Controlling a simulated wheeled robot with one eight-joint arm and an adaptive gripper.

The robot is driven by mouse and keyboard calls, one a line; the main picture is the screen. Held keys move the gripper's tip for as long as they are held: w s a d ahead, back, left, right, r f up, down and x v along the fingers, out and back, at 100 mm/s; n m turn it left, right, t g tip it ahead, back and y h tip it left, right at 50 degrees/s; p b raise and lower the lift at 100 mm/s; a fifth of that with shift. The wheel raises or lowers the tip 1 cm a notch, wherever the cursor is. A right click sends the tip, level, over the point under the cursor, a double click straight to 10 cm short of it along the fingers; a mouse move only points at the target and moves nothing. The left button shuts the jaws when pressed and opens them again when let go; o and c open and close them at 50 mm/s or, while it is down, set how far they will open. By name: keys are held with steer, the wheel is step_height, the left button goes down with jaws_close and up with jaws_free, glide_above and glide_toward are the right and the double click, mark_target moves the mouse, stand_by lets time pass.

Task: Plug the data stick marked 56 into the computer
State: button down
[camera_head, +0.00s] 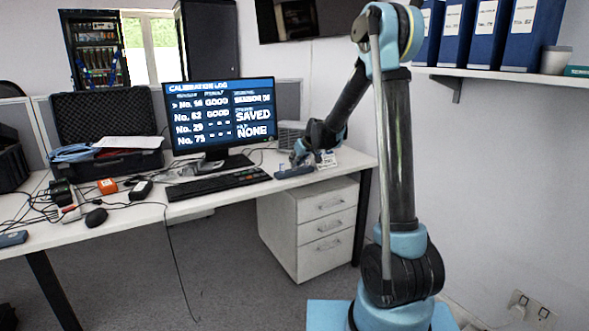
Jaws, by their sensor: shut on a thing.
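My gripper (308,158) is at the right end of the desk, low over the top, pointing down. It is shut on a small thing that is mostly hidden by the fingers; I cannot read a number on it. A grey-blue object (293,172) lies just below and left of the fingers, and a small white label or card (326,160) shows right beside them. The computer's monitor (220,115) stands left of the gripper and shows a "CALIBRATION LOG" with "SAVED" and "NONE". A grey box (290,134) stands behind the gripper, partly hidden. No stick marked 56 can be made out.
A keyboard (218,184) lies before the monitor. A mouse (96,217), an orange box (107,186), dark devices and loose cables crowd the desk's left. An open black case (108,128) stands behind. Drawers (312,226) are under the desk; blue binders (498,32) are on the shelf.

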steer(key=shift+r, duration=1.75)
steer(key=shift+r, duration=0.15)
